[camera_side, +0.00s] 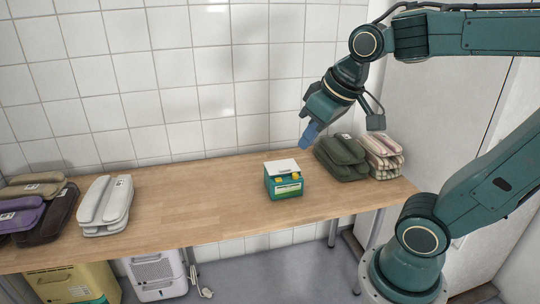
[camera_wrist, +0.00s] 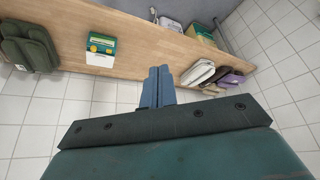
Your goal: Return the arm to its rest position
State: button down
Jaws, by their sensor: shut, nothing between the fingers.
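My gripper (camera_side: 309,133) hangs from my teal arm above the wooden table, up and to the right of a small teal and yellow box. Its blue fingers are shut together with nothing between them, as the wrist view (camera_wrist: 157,76) also shows. The teal box (camera_side: 284,184) stands on the table with a white flap on top. It shows in the wrist view too (camera_wrist: 101,44). My gripper is apart from the box and from the table.
Dark green folded bundles (camera_side: 341,158) and striped ones (camera_side: 383,157) lie at the table's right end. White (camera_side: 104,205), purple (camera_side: 20,214) and brown bundles lie at the left. A tiled wall (camera_side: 200,80) stands behind. The wooden table's (camera_side: 200,195) middle left is clear.

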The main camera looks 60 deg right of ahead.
jog(key=s+a+f+n, duration=0.1)
jog(key=s+a, duration=0.1)
jog(key=s, duration=0.3)
jog(key=shift+s+a+f+y, duration=0.25)
jog(key=shift+s+a+y, duration=0.05)
jog(key=shift+s, duration=0.1)
dwell(0.7)
